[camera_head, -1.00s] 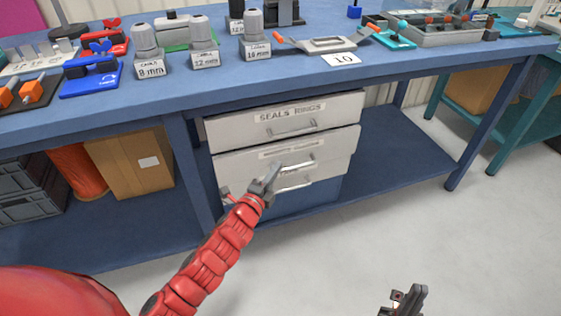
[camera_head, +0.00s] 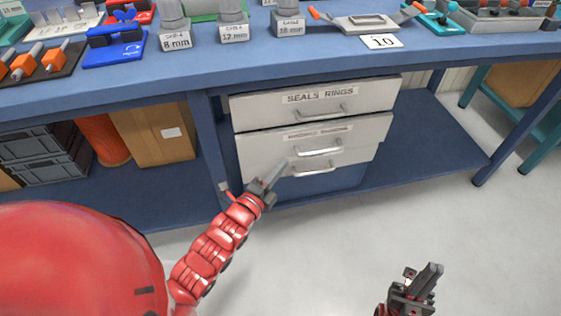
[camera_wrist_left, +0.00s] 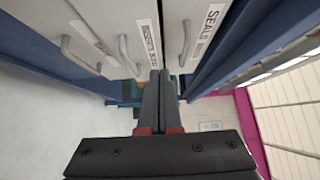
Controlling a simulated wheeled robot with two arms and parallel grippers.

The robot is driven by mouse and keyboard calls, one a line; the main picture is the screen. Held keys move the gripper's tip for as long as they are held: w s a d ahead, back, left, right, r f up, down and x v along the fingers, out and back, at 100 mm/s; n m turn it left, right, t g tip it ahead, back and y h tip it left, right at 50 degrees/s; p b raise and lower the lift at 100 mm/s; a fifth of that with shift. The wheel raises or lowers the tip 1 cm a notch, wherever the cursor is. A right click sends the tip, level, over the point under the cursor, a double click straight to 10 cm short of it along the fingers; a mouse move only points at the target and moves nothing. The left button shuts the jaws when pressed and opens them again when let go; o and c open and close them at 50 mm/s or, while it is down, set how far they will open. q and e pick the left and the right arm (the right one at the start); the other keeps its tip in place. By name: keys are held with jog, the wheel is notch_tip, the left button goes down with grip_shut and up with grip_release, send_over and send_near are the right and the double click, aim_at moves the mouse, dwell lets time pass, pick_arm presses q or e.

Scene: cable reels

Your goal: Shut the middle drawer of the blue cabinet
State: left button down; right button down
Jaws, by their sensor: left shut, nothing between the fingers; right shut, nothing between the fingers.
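The drawer unit hangs under the blue bench. Its top drawer (camera_head: 365,97), labelled SEALS RINGS, has a light grey front. The middle drawer (camera_head: 360,140) below has a light grey front, a small label and a bar handle (camera_head: 322,150). A lower handle (camera_head: 310,171) shows beneath. My left gripper (camera_head: 282,166) is shut and empty, overlapping the fronts' lower left in the head view. In the left wrist view its fingers (camera_wrist_left: 160,76) point past the middle drawer's label (camera_wrist_left: 149,42); contact is unclear. My right gripper (camera_head: 436,268) is shut and empty over the floor.
The bench top (camera_head: 300,62) carries cable blocks and tools. A bench leg (camera_head: 208,150) stands left of the drawers. A cardboard box (camera_head: 150,135) and grey crates (camera_head: 45,155) sit on the lower shelf. The floor (camera_head: 350,250) in front is clear.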

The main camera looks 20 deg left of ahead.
aim_at(290, 131)
pick_arm(q)
jog(key=shift+w+a+f+b, duration=0.15)
jog(key=shift+w+b, duration=0.3)
jog(key=shift+w, duration=1.3)
jog(key=shift+w+a+r+b, duration=0.15)
jog(key=shift+w+b, duration=0.25)
jog(key=shift+w, duration=1.4)
jog(key=shift+w+a+f+b, duration=0.15)
jog(key=shift+w+b, duration=0.3)
jog(key=shift+w, duration=1.3)
jog(key=shift+w+a+f+b, duration=0.15)
jog(key=shift+w+a+b, duration=0.2)
jog(key=shift+w+b, duration=0.55)
jog(key=shift+a+b, duration=0.2)
jog(key=shift+b, duration=0.25)
jog(key=shift+w+a+r, duration=0.1)
jog(key=shift+a+r, duration=0.05)
jog(key=shift+r, duration=0.25)
